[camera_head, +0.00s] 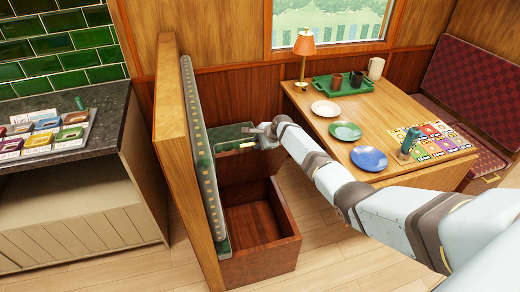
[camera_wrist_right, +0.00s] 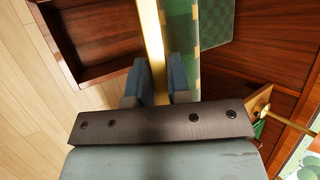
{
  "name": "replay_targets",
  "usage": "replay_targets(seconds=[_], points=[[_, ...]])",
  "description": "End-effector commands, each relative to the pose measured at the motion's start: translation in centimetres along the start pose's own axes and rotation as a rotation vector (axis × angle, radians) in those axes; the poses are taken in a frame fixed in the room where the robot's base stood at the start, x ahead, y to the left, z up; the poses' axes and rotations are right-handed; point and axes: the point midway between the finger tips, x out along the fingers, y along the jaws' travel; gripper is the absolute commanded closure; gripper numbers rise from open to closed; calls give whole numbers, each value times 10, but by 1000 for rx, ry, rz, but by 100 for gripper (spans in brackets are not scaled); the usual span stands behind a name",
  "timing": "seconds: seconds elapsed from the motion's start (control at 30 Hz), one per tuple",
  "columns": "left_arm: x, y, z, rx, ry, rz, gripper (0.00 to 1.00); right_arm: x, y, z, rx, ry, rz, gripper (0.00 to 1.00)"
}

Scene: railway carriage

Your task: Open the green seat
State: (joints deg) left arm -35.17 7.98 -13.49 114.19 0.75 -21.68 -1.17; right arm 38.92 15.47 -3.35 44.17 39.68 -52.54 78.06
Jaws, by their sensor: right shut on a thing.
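The green seat (camera_head: 233,133) is raised behind an open wooden box (camera_head: 262,238) in the head view. My right gripper (camera_head: 266,133) is at the seat's table-side end. In the right wrist view, the fingers of my right gripper (camera_wrist_right: 157,82) are shut on a pale golden edge (camera_wrist_right: 152,30), with green, yellow-squared fabric of the seat (camera_wrist_right: 184,30) right beside it. The open box also shows in the wrist view (camera_wrist_right: 85,45). The exact contact is partly hidden by the fingers. My left gripper is in neither view.
A tall wooden bench end (camera_head: 175,150) with a green backrest (camera_head: 205,160) stands left of the box. The table (camera_head: 310,130) at right holds plates, a lamp and a tray. A dark counter (camera_head: 105,105) stands at far left. Floor in front is clear.

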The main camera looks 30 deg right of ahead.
Motion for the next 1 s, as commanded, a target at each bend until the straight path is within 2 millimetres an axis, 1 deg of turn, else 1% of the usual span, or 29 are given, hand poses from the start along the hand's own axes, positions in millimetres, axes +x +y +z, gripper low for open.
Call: replay_targets(seconds=[0.4,0.43,0.47,0.5,0.53,0.83,0.93,1.0], points=[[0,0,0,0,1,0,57,0,-3,-1,-2,2,-4,100],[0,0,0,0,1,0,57,-1,-3,-1,-2,2,-4,78],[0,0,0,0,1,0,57,-1,-3,-1,-2,2,-4,71],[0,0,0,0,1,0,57,-1,-3,-1,-2,2,-3,62],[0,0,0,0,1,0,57,0,-3,-1,-2,2,-3,58],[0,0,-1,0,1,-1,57,-2,-2,0,-1,1,-2,58],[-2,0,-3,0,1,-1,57,-8,-3,-1,-2,1,-3,58],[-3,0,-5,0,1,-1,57,-17,-3,-1,-2,1,-3,58]])
